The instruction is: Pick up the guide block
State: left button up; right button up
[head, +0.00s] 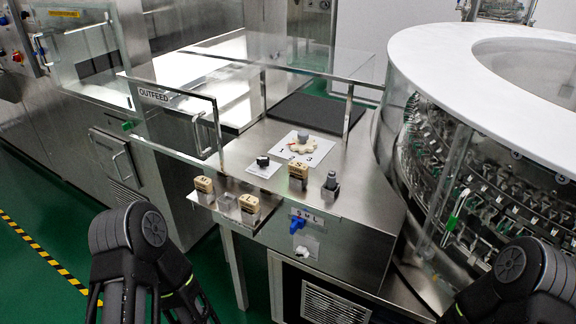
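Three small tan blocks with dark letters show in the head view. One block (298,170) stands on the steel worktop and seems to be marked S. A second block (204,184), seemingly marked M, and a third block (249,203), seemingly marked L, sit on a small steel shelf (226,204) at the worktop's front left. I cannot tell from the picture which one is the guide block. Black links of my left and right arms show at the bottom left and bottom right. Neither gripper's fingertips are in view, and no block is seen held.
A cream star-shaped knob (303,144) on a numbered plate, a black knob (262,161) and a dark upright post (330,186) stand on the worktop. A clear OUTFEED panel (175,110) is at left. The round washer (480,150) bounds the right.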

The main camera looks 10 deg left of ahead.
aim_at(300, 170)
jog(key=z, duration=0.55)
jog(key=j+z, duration=0.85)
jog(key=k+j+z, duration=0.1)
jog(key=j+z, duration=0.15)
jog(key=z, duration=0.15)
jog(key=k+j, duration=0.1)
jog(key=j, duration=0.25)
jog(key=k+j+z, duration=0.1)
jog(key=j, duration=0.25)
jog(key=k+j, duration=0.2)
jog(key=j, duration=0.15)
jog(key=i+z, duration=0.05)
